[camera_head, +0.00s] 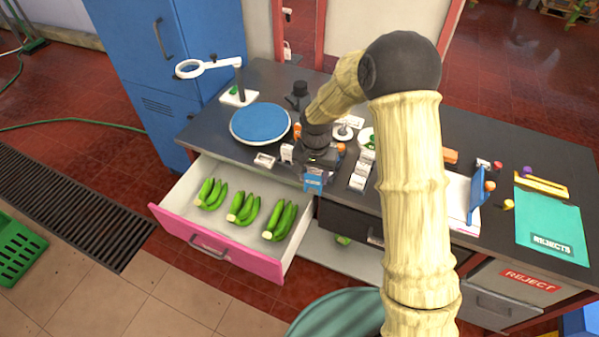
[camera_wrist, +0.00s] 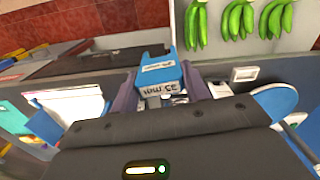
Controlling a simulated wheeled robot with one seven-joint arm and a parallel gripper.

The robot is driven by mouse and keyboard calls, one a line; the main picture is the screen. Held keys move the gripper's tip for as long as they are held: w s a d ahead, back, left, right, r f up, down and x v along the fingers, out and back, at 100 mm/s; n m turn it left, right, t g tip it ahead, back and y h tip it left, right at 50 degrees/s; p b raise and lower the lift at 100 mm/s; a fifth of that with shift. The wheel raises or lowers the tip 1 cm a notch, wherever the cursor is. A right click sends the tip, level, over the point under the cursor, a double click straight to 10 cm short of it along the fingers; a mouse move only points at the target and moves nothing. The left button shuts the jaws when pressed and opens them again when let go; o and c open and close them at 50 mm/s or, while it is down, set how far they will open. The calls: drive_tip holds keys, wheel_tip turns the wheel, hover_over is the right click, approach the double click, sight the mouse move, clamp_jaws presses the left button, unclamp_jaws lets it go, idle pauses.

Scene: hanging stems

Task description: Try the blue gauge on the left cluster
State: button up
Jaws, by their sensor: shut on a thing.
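Three green banana clusters lie in a row in an open drawer with a pink front (camera_head: 215,243). The left cluster (camera_head: 211,193) is the farthest from my gripper; the middle (camera_head: 243,208) and right (camera_head: 280,220) clusters lie nearer. In the wrist view, turned around, the left cluster (camera_wrist: 277,18) shows at the top right. My gripper (camera_head: 313,176) is shut on the blue gauge (camera_head: 313,185), to the right of the drawer and apart from all clusters. In the wrist view the blue gauge (camera_wrist: 158,75) sits between the fingers, with an upside-down label that seems to read 35 mm.
A blue round plate (camera_head: 260,123) and a ring magnifier (camera_head: 190,69) stand on the dark counter behind the drawer. Small items crowd the counter around my gripper. A teal REJECTS mat (camera_head: 550,225) lies at the right. A green crate (camera_head: 18,250) is at the far left.

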drive_tip(key=d+f+n, duration=0.1)
drive_tip(key=d+f, duration=0.3)
drive_tip(key=d, duration=0.4)
drive_tip(key=d+f+n+b, duration=0.1)
drive_tip(key=d+f, duration=0.4)
drive_tip(key=d, duration=0.2)
drive_tip(key=shift+w+d+f+n+b, duration=0.3)
drive_tip(key=shift+w+d, duration=0.1)
drive_tip(key=shift+w, duration=0.05)
